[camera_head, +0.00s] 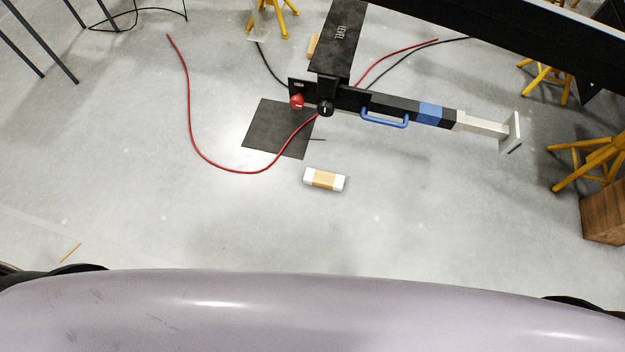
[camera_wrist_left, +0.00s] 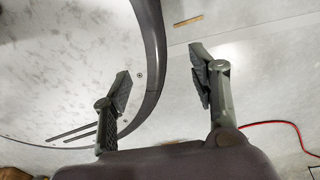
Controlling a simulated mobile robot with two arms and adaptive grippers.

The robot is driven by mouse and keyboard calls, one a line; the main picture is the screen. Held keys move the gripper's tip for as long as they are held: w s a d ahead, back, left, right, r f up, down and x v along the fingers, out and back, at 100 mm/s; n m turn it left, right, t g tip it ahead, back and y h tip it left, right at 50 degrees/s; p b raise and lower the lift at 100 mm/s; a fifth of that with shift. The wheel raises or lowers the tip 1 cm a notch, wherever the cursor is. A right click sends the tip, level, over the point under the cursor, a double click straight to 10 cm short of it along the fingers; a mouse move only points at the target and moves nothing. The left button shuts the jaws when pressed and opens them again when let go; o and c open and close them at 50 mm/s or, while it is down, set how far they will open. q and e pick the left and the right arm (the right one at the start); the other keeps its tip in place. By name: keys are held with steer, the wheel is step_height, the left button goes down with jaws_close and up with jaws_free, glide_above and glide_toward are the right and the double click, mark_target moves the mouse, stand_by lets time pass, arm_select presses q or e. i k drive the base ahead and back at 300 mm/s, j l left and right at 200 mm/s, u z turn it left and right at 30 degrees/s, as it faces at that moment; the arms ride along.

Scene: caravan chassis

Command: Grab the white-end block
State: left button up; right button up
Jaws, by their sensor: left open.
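The white-end block (camera_head: 324,180) lies on the grey floor near the middle of the head view. It has a wood-coloured middle and white ends. It is not in the left wrist view. My left gripper (camera_wrist_left: 160,85) is open and empty in the left wrist view, with its two fingers wide apart. One finger overlaps the rounded edge of my base in that picture. The floor shows between the fingers. Neither gripper shows in the head view, and my right gripper is not in view.
A black chassis with a blue-handled bar (camera_head: 385,117) stands beyond the block. A red cable (camera_head: 190,110) loops across the floor beside a dark mat (camera_head: 270,130). Yellow stands (camera_head: 590,163) and a wooden box (camera_head: 604,212) are at the right. Floor around the block is clear.

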mark_target(322, 178)
steer(key=i+j+u, duration=0.15)
steer(key=u, duration=0.3)
steer(key=i+j+u, duration=0.1)
steer(key=u, duration=0.35)
steer(key=i+u, duration=0.2)
steer(key=u, duration=0.25)
steer(key=i+u, duration=0.5)
steer(key=i, duration=0.6)
steer(key=i+l+z, duration=0.1)
steer(key=i+z, duration=0.6)
steer(key=i+j+z, duration=0.15)
steer(key=i+z, duration=0.25)
